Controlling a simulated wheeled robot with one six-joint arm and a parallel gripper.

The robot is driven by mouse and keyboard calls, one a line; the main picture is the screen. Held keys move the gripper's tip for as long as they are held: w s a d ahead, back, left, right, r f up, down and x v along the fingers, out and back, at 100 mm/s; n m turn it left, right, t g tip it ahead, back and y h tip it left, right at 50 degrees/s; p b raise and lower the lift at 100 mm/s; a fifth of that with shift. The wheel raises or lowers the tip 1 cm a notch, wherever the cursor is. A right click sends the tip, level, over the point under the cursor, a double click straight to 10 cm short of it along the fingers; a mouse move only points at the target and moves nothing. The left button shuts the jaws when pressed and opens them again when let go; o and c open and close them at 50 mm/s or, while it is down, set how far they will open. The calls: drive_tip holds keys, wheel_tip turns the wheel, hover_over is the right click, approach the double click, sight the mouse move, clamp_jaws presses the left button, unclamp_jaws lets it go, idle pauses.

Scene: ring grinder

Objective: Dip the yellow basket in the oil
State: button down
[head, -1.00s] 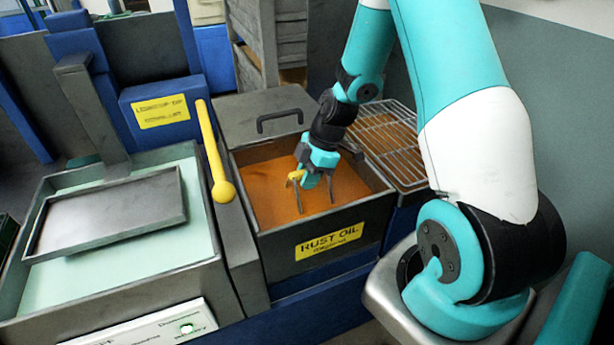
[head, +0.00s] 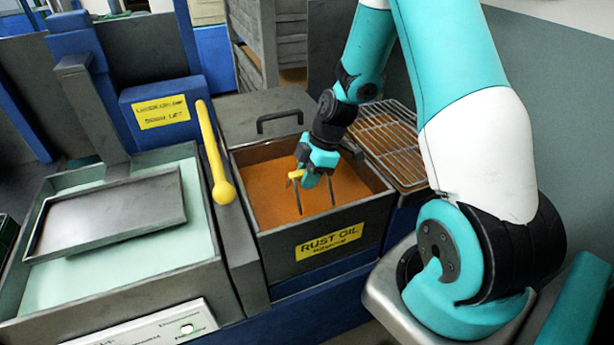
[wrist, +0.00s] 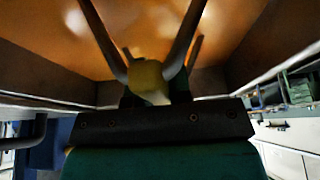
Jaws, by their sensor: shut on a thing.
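The oil tank (head: 371,220), labelled "RUST OIL", is open and holds orange-brown oil (head: 262,190). My gripper (head: 310,180) is low over the oil inside the tank walls. It is shut on the yellow grip (head: 296,175) of the basket, which also shows in the wrist view (wrist: 147,76). Thin dark bars (head: 332,190) run from the grip down to the oil. The basket's body is not visible; it seems to be below the oil surface, though I cannot tell how deep.
A tank of pale green liquid (head: 200,235) with a grey tray (head: 110,215) stands at left. A yellow lever (head: 213,150) rises between the tanks. The tank's lid (head: 255,112) is behind the oil. A wire rack (head: 385,140) lies at right.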

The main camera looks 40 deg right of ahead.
wheel_tip(320, 180, up, 17)
drive_tip(key=p, duration=1.2)
idle(1.1)
drive_tip(key=shift+s+f, duration=0.1)
idle(1.7)
